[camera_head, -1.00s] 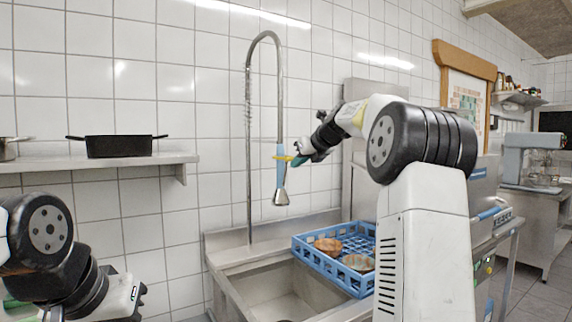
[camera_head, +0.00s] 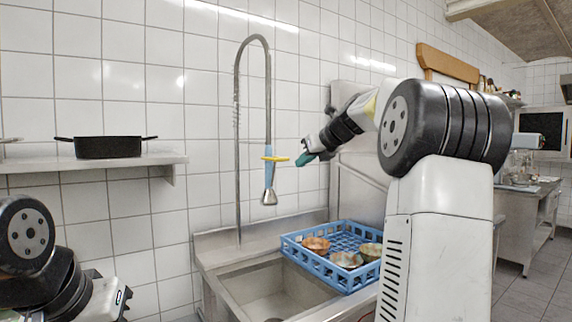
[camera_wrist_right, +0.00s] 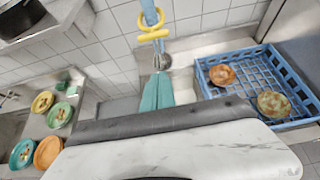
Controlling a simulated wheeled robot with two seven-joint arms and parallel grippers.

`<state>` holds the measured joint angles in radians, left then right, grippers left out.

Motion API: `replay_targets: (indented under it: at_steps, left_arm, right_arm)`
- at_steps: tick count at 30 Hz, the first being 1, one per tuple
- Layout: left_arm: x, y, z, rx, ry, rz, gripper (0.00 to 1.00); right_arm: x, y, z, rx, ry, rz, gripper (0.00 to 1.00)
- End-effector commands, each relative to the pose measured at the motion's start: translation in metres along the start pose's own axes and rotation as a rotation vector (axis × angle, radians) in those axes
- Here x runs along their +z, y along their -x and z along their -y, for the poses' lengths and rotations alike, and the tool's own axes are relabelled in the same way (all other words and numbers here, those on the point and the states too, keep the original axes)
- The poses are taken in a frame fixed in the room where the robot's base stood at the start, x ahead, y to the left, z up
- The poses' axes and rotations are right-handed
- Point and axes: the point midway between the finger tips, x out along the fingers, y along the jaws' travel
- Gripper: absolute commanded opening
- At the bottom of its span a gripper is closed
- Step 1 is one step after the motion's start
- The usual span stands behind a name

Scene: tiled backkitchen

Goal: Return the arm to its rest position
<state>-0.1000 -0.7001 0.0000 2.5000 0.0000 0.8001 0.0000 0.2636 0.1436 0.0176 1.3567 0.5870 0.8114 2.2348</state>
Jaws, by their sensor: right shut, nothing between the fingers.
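My right arm (camera_head: 440,130) rises at the right of the head view and bends over toward the sink. Its right gripper (camera_head: 306,158) has teal fingertips, which are shut and empty and point left and down. In the head view the gripper appears just right of the spray tap's (camera_head: 268,170) yellow ring. In the right wrist view the two teal fingers (camera_wrist_right: 157,92) lie close together, with the yellow ring just beyond them. I cannot tell whether they touch the tap. My left arm (camera_head: 40,250) is folded at the lower left, and its gripper is out of view.
A blue crate (camera_head: 303,262) with several bowls stands at the right of the metal sink (camera_head: 240,283). A black pot (camera_head: 108,147) sits on the wall shelf (camera_head: 125,161). The wrist view shows several plates (camera_wrist_right: 60,115) on a counter at left.

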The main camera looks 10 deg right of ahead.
Motion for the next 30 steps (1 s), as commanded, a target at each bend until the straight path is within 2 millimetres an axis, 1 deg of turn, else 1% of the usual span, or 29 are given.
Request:
replay_targets:
  at_steps: [5,8,11,14,15,17,18,20,21,23,24,26,27,30]
  left_arm:
    - [0.000,0.000,0.000,0.000,0.000,0.000,0.00]
    - [0.000,0.000,0.000,0.000,0.000,0.000,0.00]
    - [0.000,0.000,0.000,0.000,0.000,0.000,0.00]
    - [0.000,0.000,0.000,0.000,0.000,0.000,0.00]
    - [0.000,0.000,0.000,0.000,0.000,0.000,0.00]
    - [0.000,0.000,0.000,0.000,0.000,0.000,0.00]
    - [0.000,0.000,0.000,0.000,0.000,0.000,0.00]
    - [0.000,0.000,0.000,0.000,0.000,0.000,0.00]
    - [0.000,0.000,0.000,0.000,0.000,0.000,0.00]
    - [0.000,0.000,0.000,0.000,0.000,0.000,0.00]
    - [0.000,0.000,0.000,0.000,0.000,0.000,0.00]
    - [0.000,0.000,0.000,0.000,0.000,0.000,0.00]
    - [0.000,0.000,0.000,0.000,0.000,0.000,0.00]
    - [0.000,0.000,0.000,0.000,0.000,0.000,0.00]
  right_arm:
    - [0.000,0.000,0.000,0.000,0.001,-0.001,0.00]
    - [-0.004,0.003,-0.008,0.004,0.051,-0.010,0.00]
    - [-0.017,0.014,-0.031,0.018,0.222,-0.041,0.00]
    - [-0.044,0.032,-0.067,0.049,0.518,-0.089,0.00]
    - [-0.059,0.041,-0.082,0.068,0.660,-0.110,0.00]
    - [-0.083,0.055,-0.105,0.102,0.879,-0.138,0.00]
    - [-0.100,0.064,-0.120,0.128,1.026,-0.155,0.00]
    - [-0.127,0.077,-0.140,0.173,1.245,-0.174,0.00]
    - [-0.145,0.086,-0.153,0.205,1.391,-0.183,0.00]
    - [-0.175,0.098,-0.171,0.259,1.613,-0.193,0.00]
    - [-0.195,0.106,-0.182,0.298,1.759,-0.196,0.00]
    - [-0.226,0.118,-0.197,0.359,1.972,-0.193,0.00]
    - [-0.245,0.125,-0.206,0.400,2.107,-0.187,0.00]
    - [-0.289,0.138,-0.223,0.497,2.397,-0.163,0.00]
